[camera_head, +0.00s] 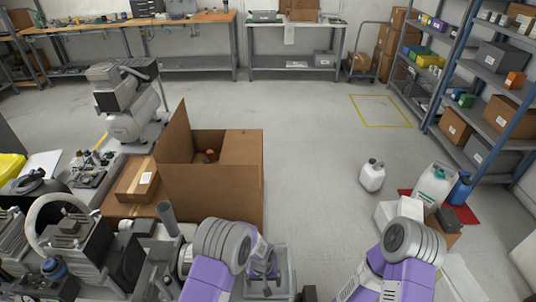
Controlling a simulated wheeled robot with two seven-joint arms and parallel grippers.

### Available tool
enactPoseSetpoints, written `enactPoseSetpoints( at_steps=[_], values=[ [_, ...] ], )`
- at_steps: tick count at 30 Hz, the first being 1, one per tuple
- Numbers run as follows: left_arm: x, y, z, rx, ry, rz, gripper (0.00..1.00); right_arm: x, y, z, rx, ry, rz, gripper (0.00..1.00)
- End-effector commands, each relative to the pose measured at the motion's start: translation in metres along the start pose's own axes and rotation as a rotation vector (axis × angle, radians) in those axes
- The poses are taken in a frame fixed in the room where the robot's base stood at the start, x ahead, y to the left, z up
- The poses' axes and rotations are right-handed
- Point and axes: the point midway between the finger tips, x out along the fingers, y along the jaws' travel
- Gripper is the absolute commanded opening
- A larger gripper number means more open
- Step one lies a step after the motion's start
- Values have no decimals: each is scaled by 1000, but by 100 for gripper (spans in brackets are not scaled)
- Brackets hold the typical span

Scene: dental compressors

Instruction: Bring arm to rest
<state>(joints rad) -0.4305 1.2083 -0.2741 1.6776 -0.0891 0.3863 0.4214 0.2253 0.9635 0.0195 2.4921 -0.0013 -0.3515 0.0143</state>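My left arm (218,255) shows at the bottom centre, with purple links and a ribbed grey joint. My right arm (402,255) shows at the bottom right, with the same purple and grey parts. Both arms are bent low and close to my body. I cannot make out the fingers of either gripper in this view. The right arm appears apart from the things around it. The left arm is just to the right of dark compressor parts (125,262); I cannot tell if they touch.
An open cardboard box (212,190) stands ahead of my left arm. A compressor (128,105) stands behind it. White jugs (372,176) and a blue bottle (460,188) stand right. Shelves (480,90) line the right side. The middle floor (310,140) is clear.

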Motion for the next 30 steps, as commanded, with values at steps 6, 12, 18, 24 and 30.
enactPoseSetpoints(
  at_steps=[6, 12, 18, 24, 30],
  values=[
    [3, -24, 28, -39, -26, 66, 97, -9, -4, 0, -1, 2, 0, 72],
    [-1, -47, 66, -82, -42, 141, 97, -19, -7, 0, -1, 1, 0, 72],
    [-23, -70, 126, -153, -33, 247, 97, -35, -13, 1, -1, 1, 0, 72],
    [-50, -81, 170, -200, 2, 310, 97, -45, -17, 2, -1, 1, 0, 72],
    [-60, -83, 184, -212, 20, 325, 97, -47, -18, 2, -1, 1, 0, 72]
  ],
)
